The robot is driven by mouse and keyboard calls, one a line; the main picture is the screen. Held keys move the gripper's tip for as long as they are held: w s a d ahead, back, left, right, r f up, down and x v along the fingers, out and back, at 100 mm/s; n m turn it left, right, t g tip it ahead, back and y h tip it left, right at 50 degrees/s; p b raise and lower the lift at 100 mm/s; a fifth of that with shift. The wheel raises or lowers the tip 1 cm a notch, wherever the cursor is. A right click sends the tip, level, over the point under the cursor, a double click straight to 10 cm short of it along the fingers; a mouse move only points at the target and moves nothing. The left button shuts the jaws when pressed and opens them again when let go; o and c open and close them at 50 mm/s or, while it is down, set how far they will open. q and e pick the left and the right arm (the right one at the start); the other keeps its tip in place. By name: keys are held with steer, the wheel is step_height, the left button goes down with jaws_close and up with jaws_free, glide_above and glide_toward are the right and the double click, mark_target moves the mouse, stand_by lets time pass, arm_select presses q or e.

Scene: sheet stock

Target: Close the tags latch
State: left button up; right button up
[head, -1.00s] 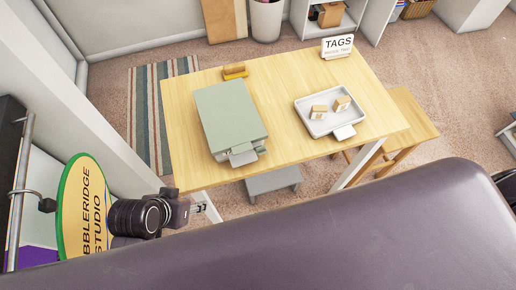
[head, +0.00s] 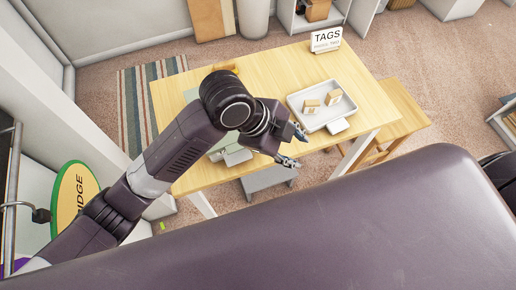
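A white sign reading TAGS (head: 326,39) stands at the back of the wooden table, behind a shallow pale tray (head: 295,103). The tray holds two small tan blocks, one on the left (head: 311,107) and one on the right (head: 333,96). A light grey tab (head: 338,126) sticks out at the tray's front edge; I cannot tell if it is a latch. My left gripper (head: 297,148) is open and empty, left of this tab and apart from it. A flat green case (head: 192,95) is mostly hidden behind my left arm; its grey front tab (head: 237,155) shows. My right gripper is out of view.
The wooden table (head: 375,97) is bare right of the tray. A wooden bench (head: 408,112) stands at its right side and a grey stool (head: 268,179) under its front. An orange-yellow item (head: 226,68) sits at the back left.

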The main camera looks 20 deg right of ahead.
arm_select(q)
steer(key=w+a+m+y, duration=0.2)
steer(key=w+a+f+m+y, duration=0.1)
steer(key=w+a+m+y, duration=0.1)
steer(key=m, duration=0.1)
steer(key=w+a+m+y, duration=0.2)
steer(key=m, duration=0.1)
steer(key=shift+w+a+f+t, duration=0.2)
steer(key=shift+a+f+t, duration=0.05)
steer(key=shift+a+t, duration=0.15)
steer(key=shift+w+a+f, duration=0.1)
step_height(320, 180, down, 6)
steer(key=p, duration=0.2)
steer(key=shift+f+p, duration=0.25)
steer(key=shift+p, duration=0.05)
steer(key=shift+f, duration=0.55)
steer(key=shift+c, duration=0.5)
